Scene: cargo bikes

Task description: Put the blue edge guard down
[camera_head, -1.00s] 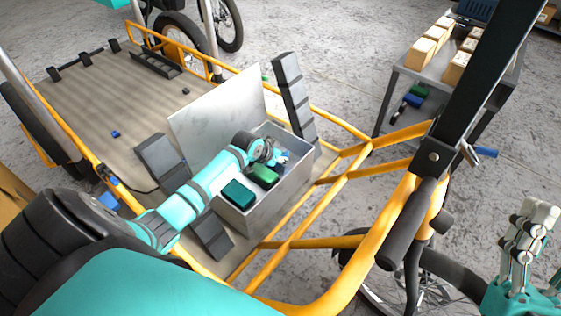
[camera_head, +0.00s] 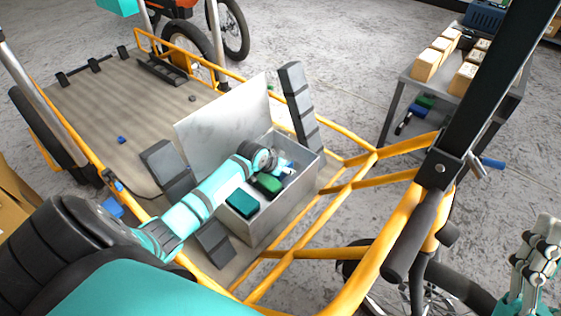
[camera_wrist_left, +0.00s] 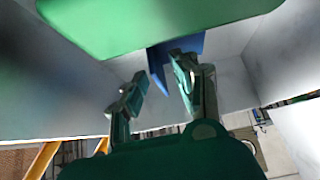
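The blue edge guard (camera_wrist_left: 173,54) is an angled blue piece in the left wrist view, at the fingertips of my left gripper (camera_wrist_left: 158,82). Its fingers stand apart, and the guard lies by the right-hand finger; I cannot tell if it touches. In the head view my left gripper (camera_head: 282,168) is inside the open grey metal box (camera_head: 285,207), where a bit of blue shows beside it. The arm hides most of the guard there. My right gripper (camera_head: 540,250) is at the lower right edge, away from the box; its finger opening is unclear.
The box holds a dark teal block (camera_head: 242,202) and a green block (camera_head: 268,184). Its raised lid (camera_head: 222,122) stands behind. The box sits on the cargo bed (camera_head: 95,115), inside a yellow frame (camera_head: 315,208). A grey table (camera_head: 440,100) with cartons stands at the right.

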